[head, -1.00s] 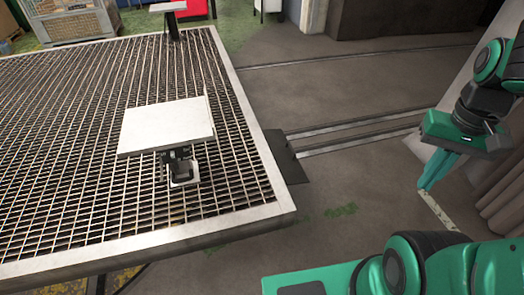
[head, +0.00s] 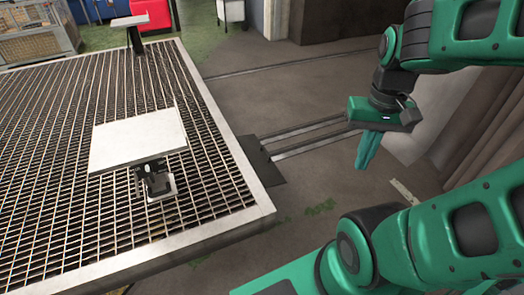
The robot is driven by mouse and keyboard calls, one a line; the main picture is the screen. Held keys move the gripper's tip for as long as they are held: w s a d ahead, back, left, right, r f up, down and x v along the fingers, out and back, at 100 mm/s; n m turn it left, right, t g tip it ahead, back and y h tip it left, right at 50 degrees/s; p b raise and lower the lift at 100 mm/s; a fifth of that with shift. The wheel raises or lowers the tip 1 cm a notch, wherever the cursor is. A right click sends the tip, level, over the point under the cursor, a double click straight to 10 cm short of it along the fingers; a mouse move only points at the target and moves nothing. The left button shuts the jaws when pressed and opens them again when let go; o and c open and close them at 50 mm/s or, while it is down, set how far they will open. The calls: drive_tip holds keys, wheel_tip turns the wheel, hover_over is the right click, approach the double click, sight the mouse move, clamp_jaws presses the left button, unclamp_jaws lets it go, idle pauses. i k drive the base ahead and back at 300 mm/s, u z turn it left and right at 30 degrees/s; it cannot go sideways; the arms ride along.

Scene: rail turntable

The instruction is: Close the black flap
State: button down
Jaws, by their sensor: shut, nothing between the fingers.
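The black flap (head: 262,161) shows as a flat dark plate at the right edge of the grated table (head: 218,140), lying out towards the floor rails. Its hinge is too small to make out. My gripper (head: 366,166) is shut and empty, with its green fingers pointing down. It hangs in the air to the right of the flap, apart from it, near the far ends of the rails in the picture.
A white board (head: 138,138) on a small black and white mount (head: 154,182) stands on the grating. A dark post (head: 136,35) with a pale top stands at the back. Floor rails (head: 312,134) run right from the flap. A wire crate (head: 38,32) stands at the back left.

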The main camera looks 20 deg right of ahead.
sight(260, 159)
drive_tip(key=i, duration=0.95)
drive_tip(key=z, duration=0.1)
